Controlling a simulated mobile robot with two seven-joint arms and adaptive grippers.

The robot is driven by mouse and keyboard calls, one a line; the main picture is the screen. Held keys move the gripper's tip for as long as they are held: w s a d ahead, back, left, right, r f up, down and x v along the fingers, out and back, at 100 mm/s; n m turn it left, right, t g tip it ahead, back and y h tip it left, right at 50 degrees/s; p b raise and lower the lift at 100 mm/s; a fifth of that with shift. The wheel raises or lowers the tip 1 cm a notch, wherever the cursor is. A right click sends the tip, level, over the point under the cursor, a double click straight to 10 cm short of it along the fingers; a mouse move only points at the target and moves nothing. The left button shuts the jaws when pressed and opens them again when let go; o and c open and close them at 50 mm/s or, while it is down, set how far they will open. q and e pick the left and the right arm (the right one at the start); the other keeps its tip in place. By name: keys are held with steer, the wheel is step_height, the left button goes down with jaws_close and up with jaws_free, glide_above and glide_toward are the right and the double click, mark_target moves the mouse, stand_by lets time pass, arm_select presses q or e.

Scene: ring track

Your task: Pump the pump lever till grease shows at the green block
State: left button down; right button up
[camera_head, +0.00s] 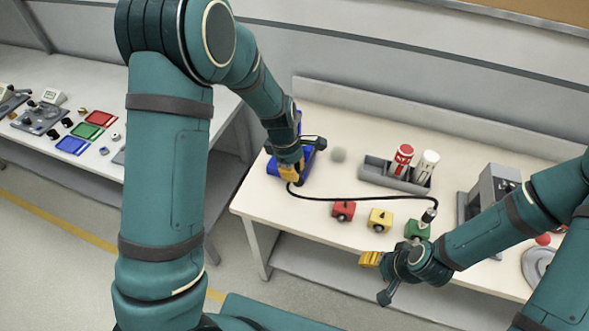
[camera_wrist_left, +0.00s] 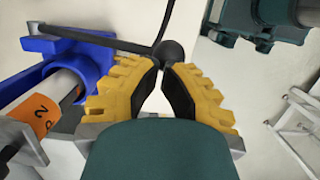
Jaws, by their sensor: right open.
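The blue grease pump (camera_head: 308,155) stands at the left end of the cream table, partly hidden by my left arm. It also shows in the left wrist view (camera_wrist_left: 75,62), with an orange number band. Its dark pump lever (camera_wrist_left: 95,40) ends in a black ball knob (camera_wrist_left: 172,52). My left gripper (camera_head: 290,172) has its yellow fingertips closed together at the knob. The green block (camera_head: 417,230) sits near the table's front edge. The black hose end (camera_head: 430,214) stands at its top; grease is too small to tell. My right gripper (camera_head: 370,259) is open and empty, left of and in front of it.
A black hose (camera_head: 350,197) runs across the table from the pump. A red block (camera_head: 343,211) and a yellow block (camera_head: 380,220) stand left of the green one. A grey tray (camera_head: 374,171) holds red and white cartridges. A grey machine (camera_head: 487,190) stands right.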

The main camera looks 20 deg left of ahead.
arm_select(q)
steer(key=f+b, duration=0.2)
steer(key=s+f+t+b, duration=0.1)
steer(key=f+b, duration=0.1)
steer(key=f, duration=0.1)
steer(key=s+f+t+b, duration=0.1)
steer(key=f+b, duration=0.1)
steer(key=shift+f+b, duration=0.25)
steer(key=shift+b, duration=0.1)
steer(key=shift+f, duration=0.55)
arm_select(e)
step_height(320, 180, down, 9)
steer(key=shift+a+r, duration=0.2)
arm_select(q)
steer(key=shift+s, duration=0.1)
arm_select(e)
steer(key=shift+s, duration=0.1)
